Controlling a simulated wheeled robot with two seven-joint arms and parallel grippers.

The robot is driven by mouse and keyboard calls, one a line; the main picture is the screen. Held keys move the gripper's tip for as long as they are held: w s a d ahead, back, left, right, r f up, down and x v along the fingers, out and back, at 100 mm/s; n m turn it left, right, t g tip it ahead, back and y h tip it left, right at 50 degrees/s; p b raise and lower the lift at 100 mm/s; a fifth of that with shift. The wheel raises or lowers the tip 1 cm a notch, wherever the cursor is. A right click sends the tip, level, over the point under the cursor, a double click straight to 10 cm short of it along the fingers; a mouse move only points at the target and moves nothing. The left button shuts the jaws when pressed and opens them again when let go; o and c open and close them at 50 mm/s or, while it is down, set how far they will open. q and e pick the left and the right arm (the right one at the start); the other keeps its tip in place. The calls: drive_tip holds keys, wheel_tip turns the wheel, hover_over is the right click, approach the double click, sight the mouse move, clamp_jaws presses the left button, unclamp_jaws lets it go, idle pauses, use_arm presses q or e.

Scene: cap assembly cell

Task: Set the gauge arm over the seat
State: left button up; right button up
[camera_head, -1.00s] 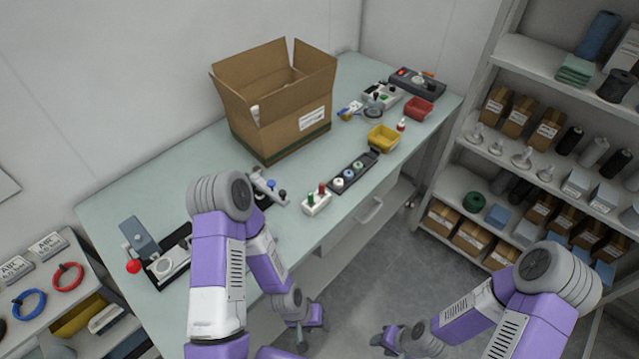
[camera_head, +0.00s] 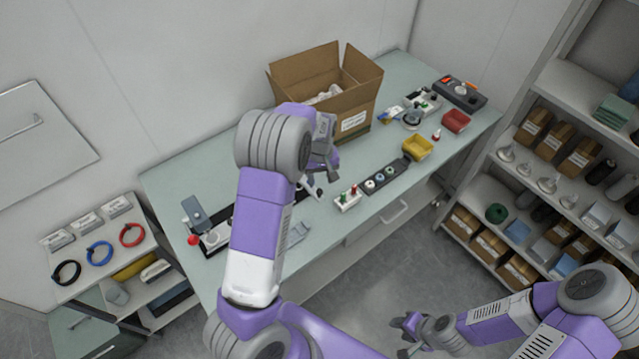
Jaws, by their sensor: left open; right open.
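The gauge station lies at the table's left end. Its blue-grey gauge arm (camera_head: 197,214) stands raised at the back, and a red ball knob (camera_head: 194,240) sits at the front left. The pale round seat (camera_head: 216,234) is on the dark base beside the arm, and the arm is not over it. My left arm hides the right part of the base. My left gripper (camera_head: 327,165) is open and empty, in front of the cardboard box and well right of the gauge arm. My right gripper (camera_head: 402,337) is open and low, in front of the table.
The open cardboard box (camera_head: 351,102) stands at the back. A white block with green and red pegs (camera_head: 347,198), a dark strip with round parts (camera_head: 381,178) and a yellow bin (camera_head: 418,148) lie to the right. The table's left back corner is clear.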

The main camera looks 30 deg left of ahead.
sight(320, 191)
use_arm(q)
drive_tip(key=shift+w+a+r, duration=0.15)
drive_tip(key=shift+a+r, duration=0.05)
drive_tip(key=shift+r, duration=0.35)
drive_tip(key=shift+f+p, duration=0.35)
drive_tip(key=shift+f, duration=3.25)
clamp_jaws()
